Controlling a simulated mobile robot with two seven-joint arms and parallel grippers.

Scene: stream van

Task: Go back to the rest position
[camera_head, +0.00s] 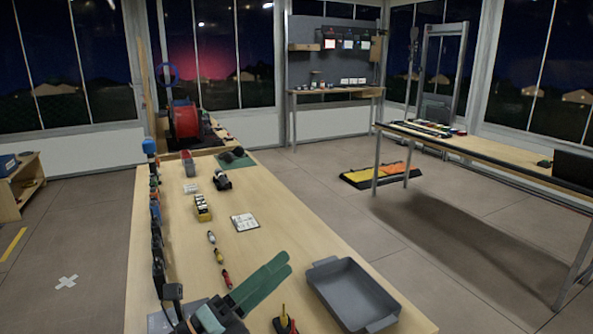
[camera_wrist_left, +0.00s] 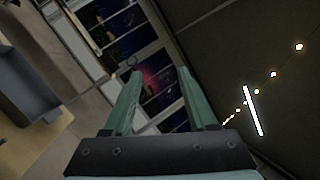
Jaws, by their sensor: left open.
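My left gripper (camera_head: 284,264) is low in the middle of the head view, above the near part of the wooden table (camera_head: 300,235). Its two green fingers point up and to the right. In the left wrist view the fingers of this gripper (camera_wrist_left: 159,77) stand apart with nothing between them, and the windows and ceiling lights show beyond. My right gripper is in neither view.
A grey tray (camera_head: 352,290) stands just right of my left gripper. Small coloured cylinders (camera_head: 219,256), a yellow box (camera_head: 202,208) and a white card (camera_head: 244,222) lie farther back. Tools line the table's left edge. Another table (camera_head: 480,150) stands at the right.

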